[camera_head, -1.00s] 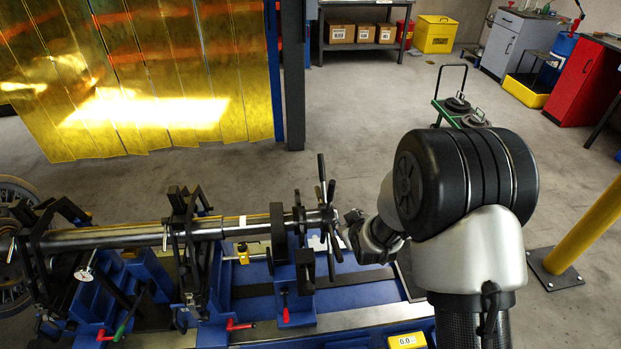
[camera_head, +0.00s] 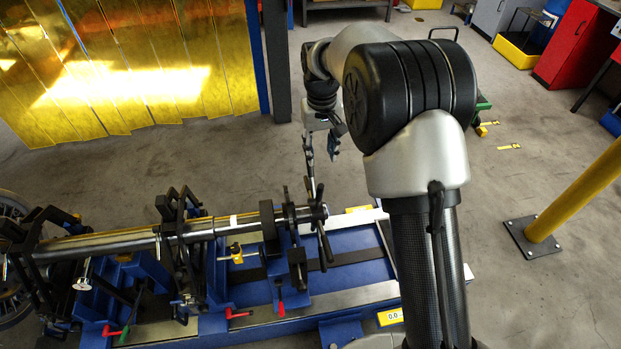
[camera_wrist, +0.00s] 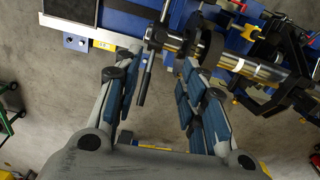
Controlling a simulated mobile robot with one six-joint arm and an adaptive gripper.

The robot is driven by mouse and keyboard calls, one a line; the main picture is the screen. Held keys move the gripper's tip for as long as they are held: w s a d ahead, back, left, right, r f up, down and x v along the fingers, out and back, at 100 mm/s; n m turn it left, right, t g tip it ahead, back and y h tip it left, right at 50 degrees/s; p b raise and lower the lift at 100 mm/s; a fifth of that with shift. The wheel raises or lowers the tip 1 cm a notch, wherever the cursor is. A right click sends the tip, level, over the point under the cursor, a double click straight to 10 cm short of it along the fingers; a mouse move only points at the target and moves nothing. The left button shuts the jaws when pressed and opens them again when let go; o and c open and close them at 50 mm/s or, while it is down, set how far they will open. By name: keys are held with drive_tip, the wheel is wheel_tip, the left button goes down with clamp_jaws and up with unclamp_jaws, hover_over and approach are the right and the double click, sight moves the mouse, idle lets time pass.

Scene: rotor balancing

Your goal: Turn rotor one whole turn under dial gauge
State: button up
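The rotor's steel shaft (camera_head: 110,240) lies level across the blue stand (camera_head: 345,258), with a spoked hand hub (camera_head: 300,215) at its right end. A small white dial gauge (camera_head: 82,284) sits below the shaft at left; its needle is too small to read. In the head view my gripper (camera_head: 312,182) points down at the far side of the hub. In the wrist view my gripper (camera_wrist: 160,72) is open, and a dark spoke (camera_wrist: 146,80) shows between its fingers. I cannot tell whether a finger touches it. The shaft (camera_wrist: 238,64) runs off to the right there.
Dark supports (camera_head: 180,235) and red-handled clamps (camera_head: 238,314) crowd the stand. A yellow strip curtain (camera_head: 130,75) hangs behind. A yellow post (camera_head: 585,190) stands at right. The floor behind the stand is mostly clear.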

drive_tip(key=b, duration=0.4)
hover_over(320, 201)
wheel_tip(320, 201, down, 17)
drive_tip(key=shift+a+f, duration=0.1)
drive_tip(key=shift+f, duration=0.1)
drive_tip(key=shift+c, duration=0.2)
clamp_jaws()
idle(0.4)
